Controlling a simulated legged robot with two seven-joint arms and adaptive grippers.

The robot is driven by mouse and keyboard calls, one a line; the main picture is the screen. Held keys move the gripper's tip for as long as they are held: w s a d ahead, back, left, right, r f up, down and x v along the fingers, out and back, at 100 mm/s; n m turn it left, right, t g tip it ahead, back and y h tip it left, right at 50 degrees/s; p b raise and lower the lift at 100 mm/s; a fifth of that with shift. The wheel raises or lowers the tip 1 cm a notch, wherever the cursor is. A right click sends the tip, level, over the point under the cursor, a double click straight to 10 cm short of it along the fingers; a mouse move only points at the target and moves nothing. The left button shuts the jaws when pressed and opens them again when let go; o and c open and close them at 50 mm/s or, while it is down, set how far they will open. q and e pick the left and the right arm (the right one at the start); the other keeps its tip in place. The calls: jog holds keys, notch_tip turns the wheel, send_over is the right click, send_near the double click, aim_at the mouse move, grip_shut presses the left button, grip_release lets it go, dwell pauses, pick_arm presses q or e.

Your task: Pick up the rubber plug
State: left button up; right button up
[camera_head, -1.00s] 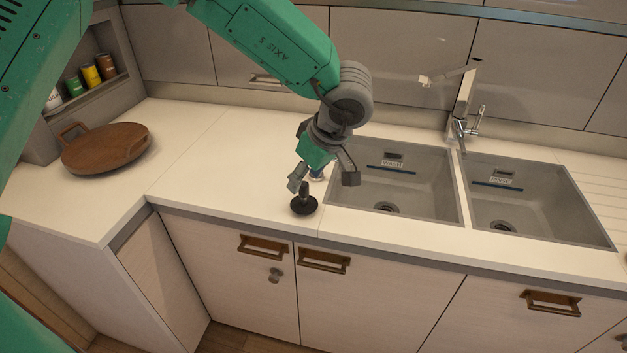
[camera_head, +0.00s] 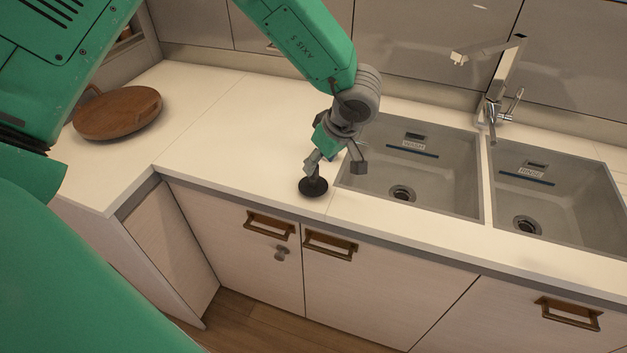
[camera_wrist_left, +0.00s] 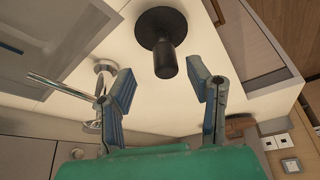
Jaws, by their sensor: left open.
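The rubber plug (camera_head: 313,187) is black, with a round flat base and an upright knob. It stands on the cream counter near the front edge, left of the sinks. In the left wrist view the plug (camera_wrist_left: 164,38) lies beyond the gap between the fingertips, its knob pointing toward the gripper. My left gripper (camera_head: 335,166) is open and empty, just above and slightly right of the plug; it also shows in the left wrist view (camera_wrist_left: 160,85). I cannot tell whether a finger touches the knob. My right gripper is not in view.
Two grey sinks, the left one (camera_head: 440,200) and the right one (camera_head: 585,225), lie right of the plug. A faucet (camera_head: 492,110) stands behind them. A round wooden board (camera_head: 118,113) lies at the left. The counter (camera_head: 225,140) between is clear.

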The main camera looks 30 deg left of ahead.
aim_at(315, 178)
pick_arm(q)
jog(key=x, duration=0.3)
jog(key=shift+s+a+f, duration=0.1)
jog(key=shift+s+f, duration=0.05)
jog(key=shift+s, duration=0.15)
jog(key=shift+w+a+f, duration=0.2)
jog(key=shift+f, duration=0.45)
jog(key=shift+s+a, duration=0.1)
grip_shut()
jog(key=shift+r, duration=0.1)
